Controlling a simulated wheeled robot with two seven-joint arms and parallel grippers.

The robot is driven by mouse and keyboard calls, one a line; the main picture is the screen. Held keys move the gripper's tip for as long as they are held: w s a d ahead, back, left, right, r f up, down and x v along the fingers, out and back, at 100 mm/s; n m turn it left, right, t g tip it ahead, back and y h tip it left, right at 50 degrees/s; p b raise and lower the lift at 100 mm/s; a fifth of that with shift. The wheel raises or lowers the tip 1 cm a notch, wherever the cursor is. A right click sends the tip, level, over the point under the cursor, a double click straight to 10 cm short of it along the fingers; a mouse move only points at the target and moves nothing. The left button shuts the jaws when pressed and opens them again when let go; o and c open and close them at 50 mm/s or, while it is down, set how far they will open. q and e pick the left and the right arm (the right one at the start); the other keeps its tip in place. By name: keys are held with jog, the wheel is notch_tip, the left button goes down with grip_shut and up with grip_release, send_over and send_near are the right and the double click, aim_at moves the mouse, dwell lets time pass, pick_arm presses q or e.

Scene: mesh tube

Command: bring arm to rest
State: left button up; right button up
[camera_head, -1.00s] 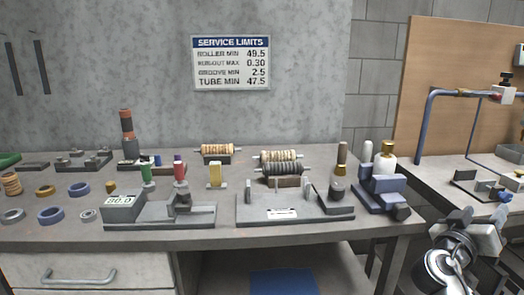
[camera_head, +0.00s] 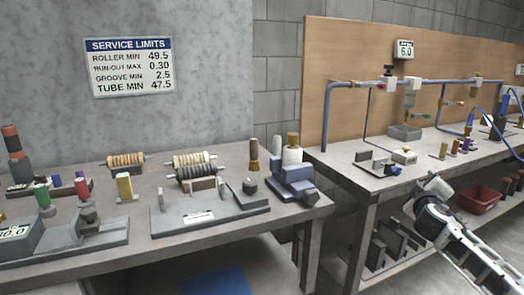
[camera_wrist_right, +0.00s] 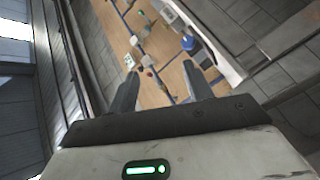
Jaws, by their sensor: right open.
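My right arm comes in from the lower right of the head view. Its gripper (camera_head: 430,188) is in front of the right-hand bench's front edge, clear of the things on the bench top. In the right wrist view the two fingers of this gripper (camera_wrist_right: 162,82) stand apart with nothing between them. Beyond the fingers that view shows the wooden board and bench, tilted and some way off. My left gripper is not in view.
The left bench (camera_head: 140,262) bears rollers, a grey fixture (camera_head: 225,215) and a blue block stand (camera_head: 292,183). The right bench (camera_head: 345,170) has blue pipework (camera_head: 345,84) on a wooden board (camera_head: 345,50). A red bin (camera_head: 480,200) sits below it. Floor shows between the benches.

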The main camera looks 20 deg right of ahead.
jog(key=w+a+f+n+t+y, duration=0.2)
jog(key=w+a+f+y, duration=0.2)
jog(key=a+y, duration=0.35)
jog(key=s+a+f+g+y, duration=0.1)
jog(key=s+a+f+y, duration=0.15)
jog(key=a+f, duration=0.6)
jog(key=s+a+f+y, duration=0.1)
jog(key=s+a+f, duration=0.3)
jog(key=a+f, duration=0.4)
jog(key=s+a+f+g+y, duration=0.1)
jog(key=s+a+f+y, duration=0.1)
jog(key=s+a, duration=0.4)
jog(key=s+a+f+g+y, duration=0.1)
jog(key=s+a+f, duration=0.3)
jog(key=a, duration=0.5)
pick_arm(q)
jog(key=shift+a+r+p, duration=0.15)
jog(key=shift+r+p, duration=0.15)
jog(key=shift+p, duration=0.75)
pick_arm(e)
jog(key=s+a+r+m+y, duration=0.2)
jog(key=s+a+r, duration=0.1)
jog(key=s+a, duration=0.6)
jog(key=shift+s+a+r+m+g, duration=0.15)
jog(key=shift+s+r+m+g, duration=0.15)
jog(key=shift+s, duration=0.1)
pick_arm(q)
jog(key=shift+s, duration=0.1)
